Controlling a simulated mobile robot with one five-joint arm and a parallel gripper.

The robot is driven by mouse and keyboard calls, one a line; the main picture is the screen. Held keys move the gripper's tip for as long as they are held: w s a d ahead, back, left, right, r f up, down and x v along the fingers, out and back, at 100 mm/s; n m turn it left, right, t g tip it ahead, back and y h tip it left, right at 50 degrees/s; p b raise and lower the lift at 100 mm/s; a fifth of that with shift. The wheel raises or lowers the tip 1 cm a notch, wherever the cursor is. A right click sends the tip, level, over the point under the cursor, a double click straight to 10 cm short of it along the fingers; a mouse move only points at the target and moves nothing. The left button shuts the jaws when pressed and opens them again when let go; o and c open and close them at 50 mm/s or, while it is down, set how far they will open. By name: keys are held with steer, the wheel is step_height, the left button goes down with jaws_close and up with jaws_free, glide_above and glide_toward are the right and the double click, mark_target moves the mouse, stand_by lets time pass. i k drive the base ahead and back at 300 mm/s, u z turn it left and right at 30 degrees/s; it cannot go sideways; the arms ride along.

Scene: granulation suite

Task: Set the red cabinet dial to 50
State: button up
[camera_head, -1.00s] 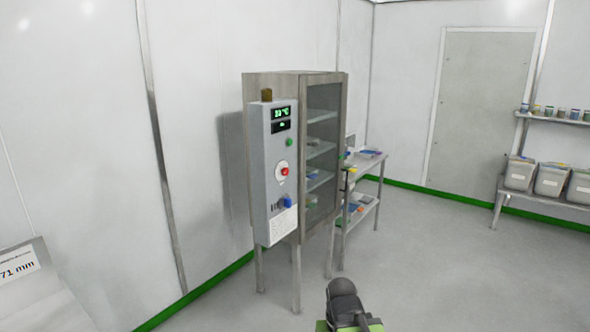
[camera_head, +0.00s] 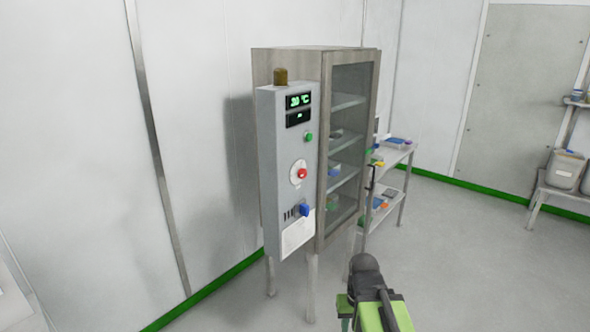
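The cabinet (camera_head: 290,62) stands on legs against the wall, with a glass door on its right side. A grey control panel (camera_head: 272,160) is on its near face. The red dial (camera_head: 302,174) sits on a pale round plate at the middle of the panel; its setting is too small to read. A green display (camera_head: 299,101) above it shows a temperature that looks like 20 °C. A green button (camera_head: 309,136) is above the dial and a blue knob (camera_head: 304,210) below it. Part of my green and black arm shows at the bottom, apart from the panel; its fingertips are not visible.
A metal shelf table (camera_head: 398,152) with small items stands right of the cabinet. Another rack with bins (camera_head: 566,168) is at the far right. The floor (camera_head: 460,260) in front and to the right is clear. An amber lamp (camera_head: 281,76) tops the panel.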

mark_target(301, 172)
steer(key=u, duration=0.6)
steer(key=i, duration=0.85)
steer(key=u, duration=0.5)
